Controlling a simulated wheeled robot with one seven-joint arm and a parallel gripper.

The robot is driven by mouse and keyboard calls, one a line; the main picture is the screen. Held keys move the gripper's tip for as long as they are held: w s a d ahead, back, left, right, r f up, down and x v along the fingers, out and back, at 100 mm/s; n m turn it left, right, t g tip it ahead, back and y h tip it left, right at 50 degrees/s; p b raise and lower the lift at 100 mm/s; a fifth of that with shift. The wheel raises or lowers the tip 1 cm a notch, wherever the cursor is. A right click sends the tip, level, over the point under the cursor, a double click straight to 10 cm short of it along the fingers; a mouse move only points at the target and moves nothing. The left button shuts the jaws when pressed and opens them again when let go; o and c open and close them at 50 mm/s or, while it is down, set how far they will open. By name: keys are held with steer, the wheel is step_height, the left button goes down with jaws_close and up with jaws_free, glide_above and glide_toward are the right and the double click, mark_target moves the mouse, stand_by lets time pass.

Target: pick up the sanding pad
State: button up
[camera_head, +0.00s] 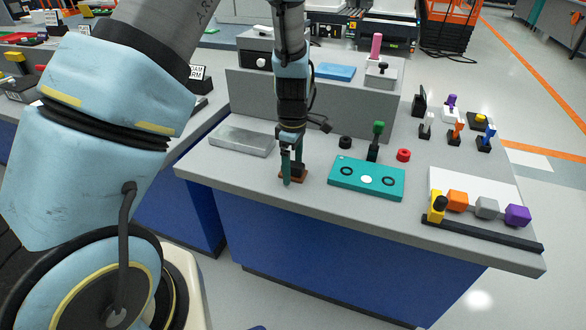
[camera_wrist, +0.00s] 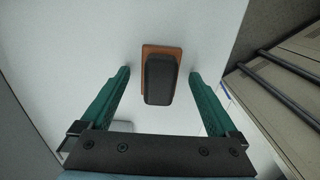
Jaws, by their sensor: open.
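The sanding pad (camera_wrist: 161,78) has a black raised grip on a brown-orange base. In the wrist view it lies between and slightly beyond the two green fingertips of my gripper (camera_wrist: 160,74), with a gap on each side. In the head view my gripper (camera_head: 292,178) points down at the near part of the grey table, its fingers over the pad (camera_head: 296,175). The fingers hide most of the pad's grip there. My gripper is open and holds nothing.
A teal plate (camera_head: 340,186) with round holes lies right of the pad. A grey upright panel (camera_head: 345,103) stands behind. Coloured blocks (camera_head: 487,207) sit at the right edge. The table's front edge (camera_head: 230,190) is close.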

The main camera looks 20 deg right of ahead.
mark_target(293, 163)
steer(key=shift+c, duration=0.3)
steer(key=c, duration=1.4)
step_height(293, 163, up, 10)
steer(key=shift+r+b, duration=0.1)
steer(key=shift+b, duration=0.65)
